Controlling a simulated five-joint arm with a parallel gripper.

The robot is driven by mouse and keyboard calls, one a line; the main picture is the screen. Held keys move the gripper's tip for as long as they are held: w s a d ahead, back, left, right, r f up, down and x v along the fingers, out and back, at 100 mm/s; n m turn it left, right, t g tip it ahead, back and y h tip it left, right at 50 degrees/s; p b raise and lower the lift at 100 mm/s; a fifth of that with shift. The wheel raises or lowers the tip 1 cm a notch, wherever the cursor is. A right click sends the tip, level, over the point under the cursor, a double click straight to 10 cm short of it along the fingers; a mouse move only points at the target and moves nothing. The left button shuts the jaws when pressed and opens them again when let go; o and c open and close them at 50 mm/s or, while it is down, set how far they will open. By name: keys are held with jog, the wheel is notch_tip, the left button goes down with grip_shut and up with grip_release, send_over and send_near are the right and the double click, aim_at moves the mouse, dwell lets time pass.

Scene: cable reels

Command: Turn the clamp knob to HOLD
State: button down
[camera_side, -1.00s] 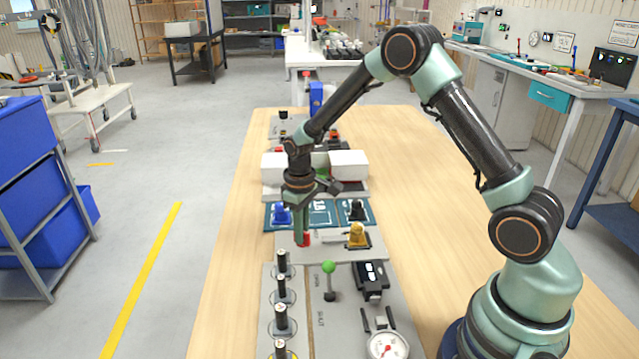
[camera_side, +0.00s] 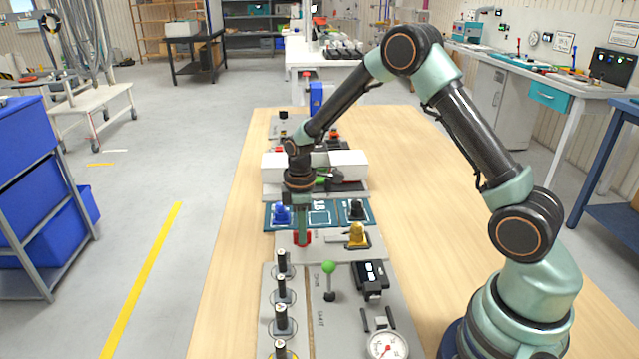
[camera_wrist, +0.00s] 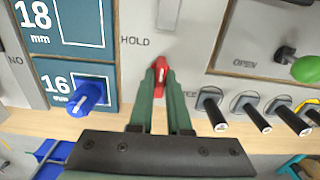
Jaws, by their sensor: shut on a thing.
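The red clamp knob (camera_wrist: 160,77) stands on a light grey plate in the wrist view, with a pale mark on its top. The word HOLD (camera_wrist: 135,41) is printed up and left of it. Lettering to its lower right is partly hidden by a finger. My gripper (camera_wrist: 160,88) is shut on the knob, with its green fingers on either side of it. In the side view the red knob (camera_side: 303,239) shows low at the fingertips of my gripper (camera_side: 301,232), in front of the teal board.
A yellow part (camera_side: 357,236) stands right of the knob. A blue knob (camera_wrist: 88,97) is on the teal board (camera_wrist: 62,67) at left. A green-balled lever (camera_side: 328,268), several black pegs (camera_side: 281,290) and a gauge (camera_side: 388,345) are nearer the camera. The table's right side is clear.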

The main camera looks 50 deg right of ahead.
jog(key=c, duration=0.9)
grip_release()
jog(key=shift+r, duration=3.5)
